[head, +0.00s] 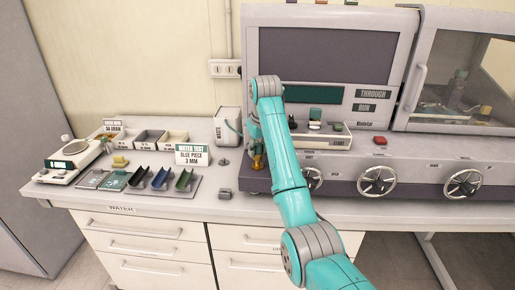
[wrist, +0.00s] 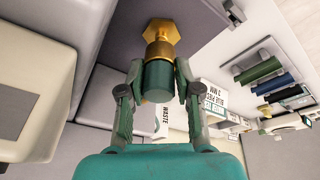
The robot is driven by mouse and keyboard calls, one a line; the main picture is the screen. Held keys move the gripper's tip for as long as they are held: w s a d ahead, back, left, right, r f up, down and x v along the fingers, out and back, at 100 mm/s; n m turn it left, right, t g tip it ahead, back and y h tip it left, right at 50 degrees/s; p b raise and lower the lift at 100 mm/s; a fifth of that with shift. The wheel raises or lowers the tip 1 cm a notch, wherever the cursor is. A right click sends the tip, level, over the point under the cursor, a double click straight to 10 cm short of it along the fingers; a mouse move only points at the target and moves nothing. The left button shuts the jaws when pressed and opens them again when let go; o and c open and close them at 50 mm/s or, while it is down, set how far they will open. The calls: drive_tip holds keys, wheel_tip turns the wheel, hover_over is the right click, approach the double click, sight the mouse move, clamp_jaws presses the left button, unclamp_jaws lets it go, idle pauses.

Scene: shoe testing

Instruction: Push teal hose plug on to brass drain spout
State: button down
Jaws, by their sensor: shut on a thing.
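My gripper (wrist: 159,78) is shut on the teal hose plug (wrist: 158,82), one finger on each side of it, in the wrist view. The brass drain spout (wrist: 160,46) has a hexagonal flange on the grey machine face and lines up with the plug's far end. The plug's end meets the brass in the picture; I cannot tell how far it sits on it. In the head view a bit of the brass spout (head: 258,162) shows at the machine's left side, beside my arm. The plug is hidden there behind my arm.
The grey machine (head: 350,187) with handwheels fills the right of the bench. A white waste container (head: 228,127) stands left of the spout. A small grey block (head: 225,194) lies on the bench nearby. Further left are a tray of coloured channels (head: 140,182), a sign (head: 193,155) and a scale (head: 70,160).

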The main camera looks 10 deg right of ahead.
drive_tip(key=shift+f, duration=1.4)
drive_tip(key=c, duration=0.7)
unclamp_jaws()
drive_tip(key=shift+r, duration=0.1)
